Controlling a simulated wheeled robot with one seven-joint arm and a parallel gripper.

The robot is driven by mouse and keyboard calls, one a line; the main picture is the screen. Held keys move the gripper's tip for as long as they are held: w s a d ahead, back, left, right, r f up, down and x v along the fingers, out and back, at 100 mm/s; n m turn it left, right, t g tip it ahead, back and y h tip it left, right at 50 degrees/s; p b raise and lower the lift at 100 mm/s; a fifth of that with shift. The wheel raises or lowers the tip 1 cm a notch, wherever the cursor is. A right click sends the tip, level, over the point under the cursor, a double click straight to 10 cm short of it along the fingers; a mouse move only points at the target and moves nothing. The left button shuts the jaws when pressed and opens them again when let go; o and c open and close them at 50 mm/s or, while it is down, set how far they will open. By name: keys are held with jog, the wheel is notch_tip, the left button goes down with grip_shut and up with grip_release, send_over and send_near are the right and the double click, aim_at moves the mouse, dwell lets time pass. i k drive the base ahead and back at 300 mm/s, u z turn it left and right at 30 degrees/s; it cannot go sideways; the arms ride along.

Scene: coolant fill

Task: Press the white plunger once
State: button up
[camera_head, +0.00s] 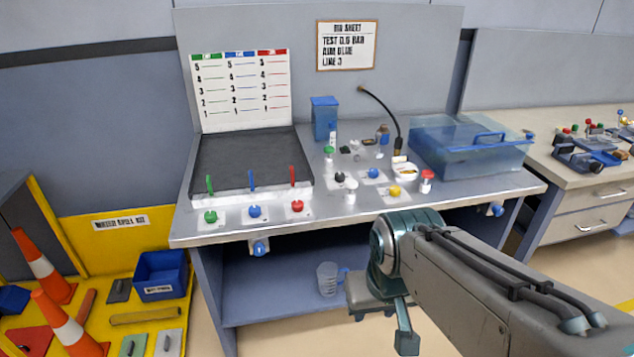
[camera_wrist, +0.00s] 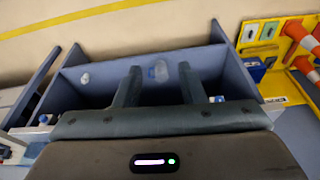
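A white plunger (camera_head: 351,186) stands on the bench top, right of the red knob and left of the yellow knob. It looks upright, and its small details are hard to make out. My gripper (camera_head: 385,322) hangs in front of the bench, below the level of its top and well apart from the plunger. In the wrist view my gripper (camera_wrist: 157,74) has its two fingers spread with nothing between them. That view looks down toward the lower shelf and floor, and I cannot make out the plunger there.
Green (camera_head: 210,216), blue (camera_head: 254,211) and red (camera_head: 297,206) knobs line the front left. A yellow knob (camera_head: 395,191) and a red-topped white piece (camera_head: 427,181) stand nearby. A blue translucent bin (camera_head: 465,158) is at right. A clear jug (camera_head: 328,279) sits on the lower shelf.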

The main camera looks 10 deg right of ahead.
aim_at(350, 184)
jog(key=u, duration=0.25)
jog(key=i, duration=1)
jog(key=z, duration=0.2)
